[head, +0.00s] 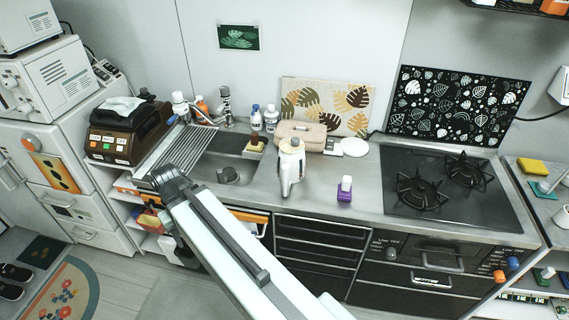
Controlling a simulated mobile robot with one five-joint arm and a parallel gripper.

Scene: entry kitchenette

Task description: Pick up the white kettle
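The white kettle (289,176) stands upright on the grey countertop (336,208), just right of the sink. It is tall and narrow, with a dark strip low on its body. My arm crosses the lower middle of the head view. My gripper (166,182) is at the arm's far end, left of the kettle and well apart from it, by the sink's front left edge. The gripper is dark and small here, and its fingertips are not clear. I see nothing held in it.
A beige bread-bin-like box (303,133) stands close behind the kettle. A purple-based bottle (345,190) is to its right, before the stove (450,207). The sink (213,168), drying rack (178,150) and bottles lie left. Bare counter shows in front of the kettle.

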